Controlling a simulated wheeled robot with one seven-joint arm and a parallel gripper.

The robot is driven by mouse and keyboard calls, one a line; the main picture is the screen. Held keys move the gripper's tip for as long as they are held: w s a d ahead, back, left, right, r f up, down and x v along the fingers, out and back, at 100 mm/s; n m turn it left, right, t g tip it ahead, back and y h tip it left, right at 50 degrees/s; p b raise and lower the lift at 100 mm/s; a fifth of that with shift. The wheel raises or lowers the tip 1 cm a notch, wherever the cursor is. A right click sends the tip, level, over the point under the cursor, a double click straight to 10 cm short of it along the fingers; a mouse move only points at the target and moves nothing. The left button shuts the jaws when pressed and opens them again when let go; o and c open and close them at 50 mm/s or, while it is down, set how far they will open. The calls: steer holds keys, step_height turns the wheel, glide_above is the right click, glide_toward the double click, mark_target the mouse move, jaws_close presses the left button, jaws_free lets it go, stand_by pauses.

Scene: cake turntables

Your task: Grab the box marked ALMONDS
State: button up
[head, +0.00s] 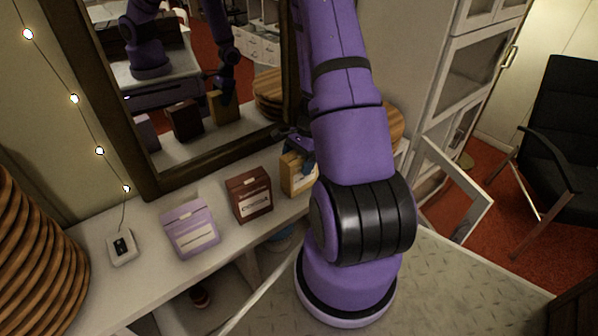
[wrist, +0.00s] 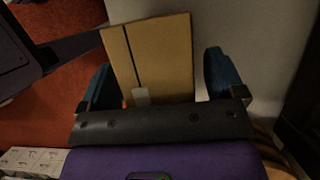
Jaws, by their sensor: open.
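Three labelled boxes stand in a row on the white counter: a lilac box (head: 190,232), a dark red-brown box (head: 249,196) and a mustard-yellow box (head: 297,178). Each has a pale label on its front, too small to read, so I cannot tell which says ALMONDS. My gripper (head: 297,140) is at the yellow box, which my arm partly hides on its right. In the wrist view the yellow box (wrist: 160,52) lies between the two blue fingers of my gripper (wrist: 162,75), which are open, with a visible gap on the right side.
A framed mirror (head: 160,185) stands behind the boxes and reflects them and my arm. A small white device (head: 121,247) sits left of the lilac box. Stacked round wooden pieces (head: 30,250) stand at far left. A black chair (head: 560,140) is at right.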

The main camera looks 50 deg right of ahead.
steer(key=c, duration=1.5)
steer(key=shift+c, duration=0.2)
steer(key=shift+r, duration=0.1)
